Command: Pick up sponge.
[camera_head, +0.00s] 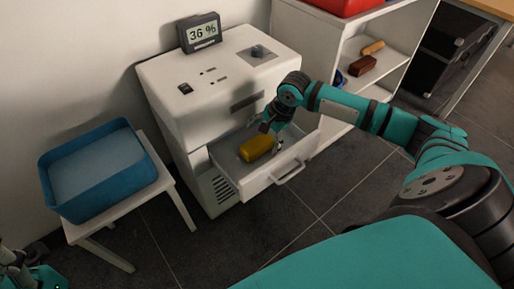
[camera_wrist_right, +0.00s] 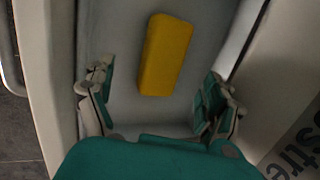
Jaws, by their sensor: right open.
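The yellow sponge (camera_head: 257,147) lies in the open drawer (camera_head: 288,160) of the white cabinet. In the right wrist view the sponge (camera_wrist_right: 166,54) lies a little tilted on the drawer's pale floor, apart from the walls. My right gripper (camera_head: 272,136) is over the drawer, just beside the sponge. In the wrist view its two fingers (camera_wrist_right: 158,80) are spread wide and empty, with the sponge between and beyond them. Part of my left arm's end (camera_head: 22,272) shows at the bottom left corner; its fingers are not clear.
The cabinet carries a display (camera_head: 201,33) reading 36 %. A blue bin (camera_head: 98,203) stands on a small white table (camera_head: 183,200) at left. A white shelf (camera_head: 385,76) at right holds brown and orange blocks. The floor in front is clear.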

